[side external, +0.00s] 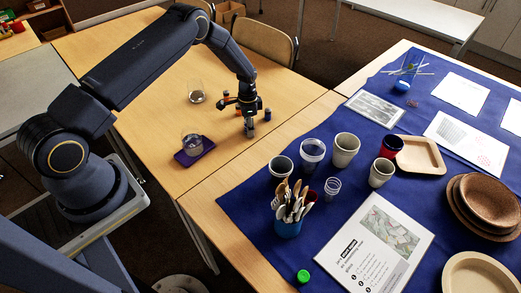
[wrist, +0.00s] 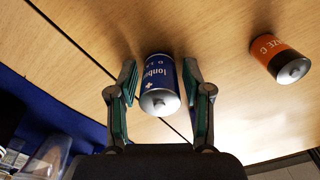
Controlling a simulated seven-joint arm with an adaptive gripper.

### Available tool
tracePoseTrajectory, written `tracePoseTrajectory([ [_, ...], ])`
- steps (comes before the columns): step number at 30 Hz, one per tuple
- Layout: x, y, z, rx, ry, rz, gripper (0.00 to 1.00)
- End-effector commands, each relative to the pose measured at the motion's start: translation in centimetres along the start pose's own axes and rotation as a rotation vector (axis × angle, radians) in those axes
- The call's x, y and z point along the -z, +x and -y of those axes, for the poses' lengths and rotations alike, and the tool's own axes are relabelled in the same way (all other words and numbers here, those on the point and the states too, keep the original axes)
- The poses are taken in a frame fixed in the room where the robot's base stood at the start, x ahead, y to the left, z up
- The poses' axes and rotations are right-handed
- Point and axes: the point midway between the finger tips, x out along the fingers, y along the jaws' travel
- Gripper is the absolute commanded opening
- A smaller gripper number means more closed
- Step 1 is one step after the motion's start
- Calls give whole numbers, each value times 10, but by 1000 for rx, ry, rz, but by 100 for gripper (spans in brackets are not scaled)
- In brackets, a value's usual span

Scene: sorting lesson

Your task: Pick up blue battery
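The blue battery (wrist: 158,85) with white lettering and a silver end lies between the two fingers of my gripper (wrist: 159,72) in the wrist view. My gripper is open, with a finger on each side of the battery and small gaps beside it. In the side view my gripper (side external: 248,118) is low over the wooden table, and the blue battery (side external: 267,114) shows as a small blue spot just right of it. I cannot tell how far the fingers reach down around it.
An orange and black battery (wrist: 280,59) lies to the right in the wrist view. The blue cloth (side external: 254,206) on the right holds several cups and plates.

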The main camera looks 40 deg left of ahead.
Motion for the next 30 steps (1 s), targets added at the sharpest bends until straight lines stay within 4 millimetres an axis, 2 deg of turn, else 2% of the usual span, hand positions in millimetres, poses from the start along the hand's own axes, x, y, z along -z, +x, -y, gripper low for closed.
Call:
tracePoseTrajectory([
  [2,0,0,0,0,0,0,38],
  [13,0,0,0,0,0,0,0],
  [23,0,-2,0,0,0,-1,0],
  [26,1,-8,1,1,0,-1,0],
  [30,1,-28,1,3,-1,-4,0],
])
